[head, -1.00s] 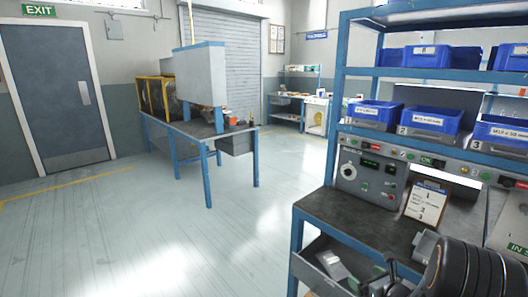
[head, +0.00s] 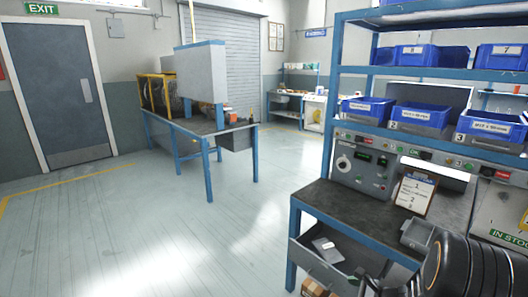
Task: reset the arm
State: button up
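My arm shows at the bottom right of the head view as a thick black, ribbed link in front of the workbench (head: 345,212). Beside it, at the bottom edge, is a small dark part that looks like my gripper (head: 372,285), partly cut off by the frame. I cannot make out its fingertips, or whether it holds anything. It appears in front of the open drawer (head: 312,262) under the bench, which has a grey flat item (head: 327,250) in it.
Blue bins (head: 367,109) stand on the rack above the bench. A control panel (head: 362,168), clipboard (head: 414,194) and small grey tray (head: 417,234) are at the bench. A cardboard box (head: 318,289) sits below the drawer. A blue-legged table (head: 207,134) stands farther back; the floor at left is clear.

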jog(key=s+a+r+n+g+h+p, duration=0.1)
jog(key=s+a+r+n+h+p, duration=0.1)
jog(key=s+r+n, duration=0.3)
jog(key=s+a+r+n+g+h+p, duration=0.1)
jog(key=s+a+r+n+h+p, duration=0.2)
jog(key=r+n, duration=0.7)
jog(key=s+a+r+n+g+h+p, duration=0.1)
jog(key=s+a+r+n+p, duration=0.3)
jog(key=r, duration=0.7)
jog(key=s+n+h+p, duration=0.1)
jog(key=s+n, duration=0.1)
jog(key=n, duration=0.1)
jog(key=shift+s+a+r+n+h, duration=0.3)
jog(key=shift+s+a+n+h, duration=0.05)
jog(key=shift+n+h, duration=0.05)
jog(key=shift+c, duration=0.2)
